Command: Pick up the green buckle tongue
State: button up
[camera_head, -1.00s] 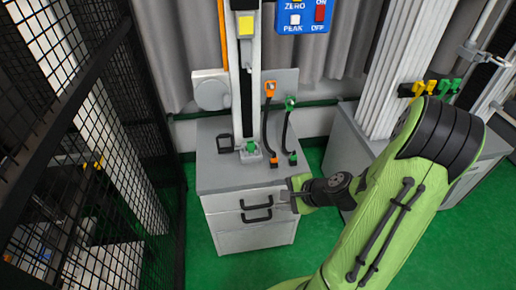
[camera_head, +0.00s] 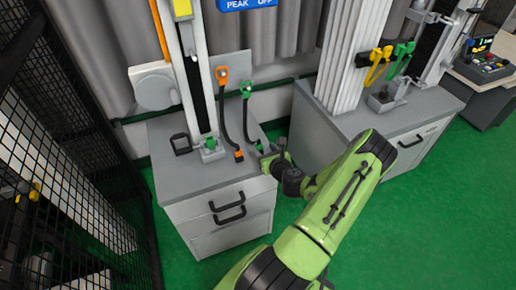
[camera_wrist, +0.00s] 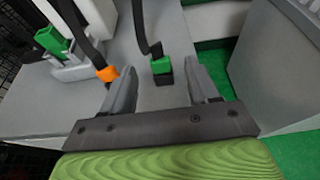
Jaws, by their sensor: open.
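The green buckle tongue (camera_wrist: 162,66) is a small green block with a dark end, on a black strap, over the grey cabinet top. In the wrist view it shows between the fingertips of my gripper (camera_wrist: 161,72), apart from both fingers. My gripper is open and empty. In the head view my gripper (camera_head: 267,152) is at the right edge of the cabinet top and mostly hides the tongue. The strap rises to a green clip (camera_head: 246,89) on the back panel.
An orange tongue (camera_wrist: 107,73) on its own strap lies just left of my left finger. A grey holder with a green piece (camera_head: 210,145) stands at the column's foot. A black bracket (camera_head: 181,143) is left of it. A second cabinet (camera_head: 320,130) stands right; black mesh (camera_head: 70,150) is left.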

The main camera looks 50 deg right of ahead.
aim_at(260, 146)
jog(key=x, duration=0.5)
jog(key=shift+w+d+f+b, duration=0.1)
jog(key=shift+w+f+b, duration=0.1)
jog(key=shift+w+b, duration=0.1)
jog(key=c, duration=0.8)
